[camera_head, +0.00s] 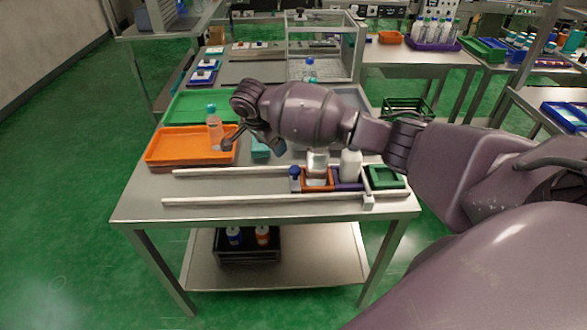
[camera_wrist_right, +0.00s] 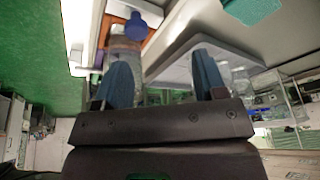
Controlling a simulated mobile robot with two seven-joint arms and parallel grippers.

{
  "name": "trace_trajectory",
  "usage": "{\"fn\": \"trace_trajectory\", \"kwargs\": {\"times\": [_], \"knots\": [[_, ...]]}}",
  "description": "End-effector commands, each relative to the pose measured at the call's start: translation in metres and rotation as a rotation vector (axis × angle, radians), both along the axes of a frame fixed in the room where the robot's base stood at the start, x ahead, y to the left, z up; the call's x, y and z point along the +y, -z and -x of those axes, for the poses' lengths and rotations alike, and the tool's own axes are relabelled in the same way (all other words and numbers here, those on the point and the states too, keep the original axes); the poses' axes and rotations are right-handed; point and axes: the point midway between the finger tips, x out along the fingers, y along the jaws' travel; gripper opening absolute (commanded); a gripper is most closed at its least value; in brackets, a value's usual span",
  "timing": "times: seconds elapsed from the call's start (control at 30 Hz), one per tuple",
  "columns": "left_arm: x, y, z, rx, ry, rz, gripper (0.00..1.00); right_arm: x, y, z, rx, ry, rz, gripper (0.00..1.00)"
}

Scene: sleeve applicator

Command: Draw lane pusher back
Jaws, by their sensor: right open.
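The lane is two pale rails (camera_head: 250,201) along the table's near side. The pusher's blue knob (camera_head: 295,171) stands at the left end of a row of bottles in the lane. A clear bottle (camera_head: 317,167) is just right of the knob, then a white bottle (camera_head: 350,165). My right gripper (camera_head: 252,145) is open and empty, left of the knob and on its far side. In the right wrist view the blue knob (camera_wrist_right: 136,25) shows ahead of the open fingers (camera_wrist_right: 163,82), apart from them. My left gripper is not in view.
An orange tray (camera_head: 165,148) with a teal-capped bottle (camera_head: 214,130) is close to my right gripper. A green tray (camera_head: 190,106) lies behind it. A teal block (camera_head: 260,152) lies near the fingers; a green bin (camera_head: 386,178) stands at the right. The lane left of the knob is clear.

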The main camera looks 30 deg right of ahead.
Motion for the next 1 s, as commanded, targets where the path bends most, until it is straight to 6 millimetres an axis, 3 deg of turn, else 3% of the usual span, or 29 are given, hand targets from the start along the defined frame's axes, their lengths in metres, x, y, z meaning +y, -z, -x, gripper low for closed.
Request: {"fn": "trace_trajectory", "kwargs": {"times": [0.2,0.43,1.0], "knots": [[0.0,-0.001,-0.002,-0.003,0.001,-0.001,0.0,-0.012,0.0,0.017,0.036,0.263,0.038,0.65],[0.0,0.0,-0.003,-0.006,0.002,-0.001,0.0,-0.017,0.009,0.021,0.043,0.314,0.048,0.65],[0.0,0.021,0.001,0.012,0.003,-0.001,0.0,-0.049,0.089,0.026,0.042,0.311,0.048,0.65]]}}
